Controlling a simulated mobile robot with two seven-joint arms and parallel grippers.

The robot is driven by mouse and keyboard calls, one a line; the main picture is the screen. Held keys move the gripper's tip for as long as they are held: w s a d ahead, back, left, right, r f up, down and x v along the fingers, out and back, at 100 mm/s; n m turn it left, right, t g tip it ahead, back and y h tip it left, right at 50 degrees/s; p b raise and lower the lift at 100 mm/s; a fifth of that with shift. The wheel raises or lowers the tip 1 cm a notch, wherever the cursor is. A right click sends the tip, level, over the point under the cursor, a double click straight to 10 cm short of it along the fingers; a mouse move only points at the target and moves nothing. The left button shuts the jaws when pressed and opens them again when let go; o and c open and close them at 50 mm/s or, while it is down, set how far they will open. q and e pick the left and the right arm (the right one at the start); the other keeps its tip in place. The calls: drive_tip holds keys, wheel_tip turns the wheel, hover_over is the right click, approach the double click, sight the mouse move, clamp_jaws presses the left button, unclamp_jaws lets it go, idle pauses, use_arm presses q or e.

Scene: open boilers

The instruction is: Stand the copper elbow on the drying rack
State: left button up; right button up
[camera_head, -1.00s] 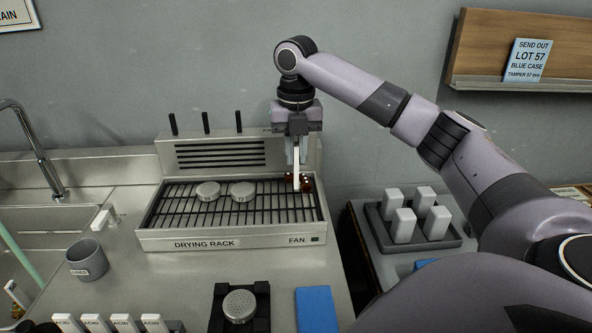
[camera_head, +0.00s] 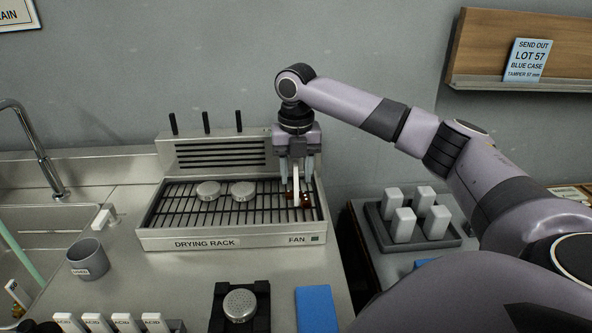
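The copper elbow (camera_head: 305,200) shows as a small brown-red piece at the right end of the drying rack (camera_head: 190,243), low between the fingers of my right gripper (camera_head: 296,178). A thin white upright part stands between the fingers above it. The gripper points down over the rack, its two grey fingers spread to either side, apart from the white part. The elbow is partly hidden by the fingers, and its exact stance is hard to tell. My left gripper is not in view.
Two round metal discs (camera_head: 208,190) (camera_head: 243,190) lie on the rack's left and middle bars. A grey cup (camera_head: 88,260), a black stand with a perforated disc (camera_head: 240,305) and a blue block (camera_head: 316,310) are in front. A tray of white blocks (camera_head: 405,225) is at right.

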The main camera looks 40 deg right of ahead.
wheel_tip(320, 180, up, 12)
drive_tip(key=shift+s+a, duration=0.15)
idle(0.5)
drive_tip(key=shift+r, duration=0.1)
idle(0.6)
